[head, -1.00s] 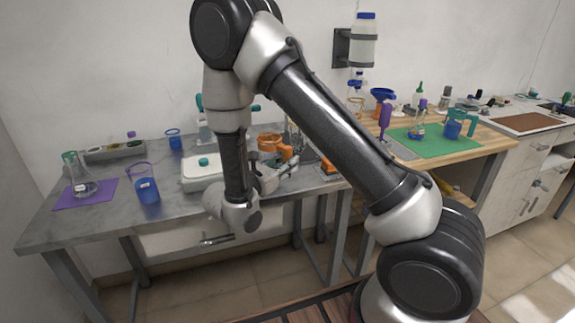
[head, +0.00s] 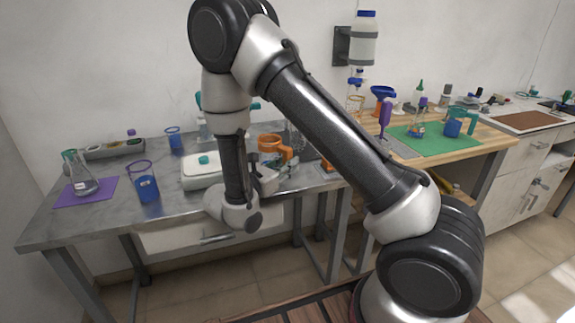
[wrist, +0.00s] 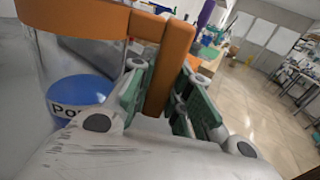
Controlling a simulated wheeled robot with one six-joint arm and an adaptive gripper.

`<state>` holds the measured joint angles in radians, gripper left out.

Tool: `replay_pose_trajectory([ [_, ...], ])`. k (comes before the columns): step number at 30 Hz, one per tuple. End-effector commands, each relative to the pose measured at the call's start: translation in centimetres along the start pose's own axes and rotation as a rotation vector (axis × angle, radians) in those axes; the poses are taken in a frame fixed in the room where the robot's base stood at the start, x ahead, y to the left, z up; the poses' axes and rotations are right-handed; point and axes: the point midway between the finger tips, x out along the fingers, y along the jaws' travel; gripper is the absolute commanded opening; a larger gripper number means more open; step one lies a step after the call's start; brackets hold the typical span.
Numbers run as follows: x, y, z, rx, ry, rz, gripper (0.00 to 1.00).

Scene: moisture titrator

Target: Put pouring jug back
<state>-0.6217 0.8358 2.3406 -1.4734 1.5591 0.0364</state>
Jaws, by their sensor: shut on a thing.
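The pouring jug (head: 270,149) is clear with an orange rim and an orange handle, at the back right of the grey table. In the wrist view the jug (wrist: 80,62) fills the upper left, with blue at its bottom and a partly hidden label starting "Po". My gripper (head: 278,178) is beside the jug, partly hidden by my arm. In the wrist view my gripper (wrist: 162,98) has its green-padded fingers on both sides of the orange handle (wrist: 170,65), shut on it. I cannot tell whether the jug's base touches the table.
On the grey table (head: 98,218), a white device (head: 203,172) stands left of my forearm. A blue beaker (head: 146,188) and a flask (head: 84,182) on a purple mat are farther left. A wooden bench (head: 490,150) with a green mat is at the right.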

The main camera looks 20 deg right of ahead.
Motion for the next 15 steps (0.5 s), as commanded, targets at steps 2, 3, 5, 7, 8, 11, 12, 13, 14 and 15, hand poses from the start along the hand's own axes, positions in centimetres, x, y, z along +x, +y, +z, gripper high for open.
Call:
replay_pose_trajectory([
  [2, 0.00, 0.01, -0.07, 0.000, -0.001, 0.000, 0.00],
  [3, 0.00, 0.01, -0.12, 0.000, -0.001, 0.000, 0.00],
  [5, 0.00, 0.01, -0.12, 0.001, -0.001, 0.000, 0.00],
  [7, 0.00, 0.01, -0.11, 0.001, -0.001, 0.000, 0.00],
  [8, 0.00, 0.01, -0.11, 0.000, -0.001, 0.000, 0.00],
  [11, 0.00, 0.01, -0.11, 0.000, -0.001, 0.000, 0.27],
  [12, 0.00, 0.01, -0.11, 0.000, 0.000, 0.000, 0.35],
  [13, 0.00, 0.01, -0.11, 0.000, 0.000, 0.000, 0.40],
  [14, 0.00, 0.01, -0.12, 0.000, 0.000, 0.000, 0.43],
  [15, 0.00, 0.01, -0.12, 0.000, 0.000, 0.000, 0.43],
])
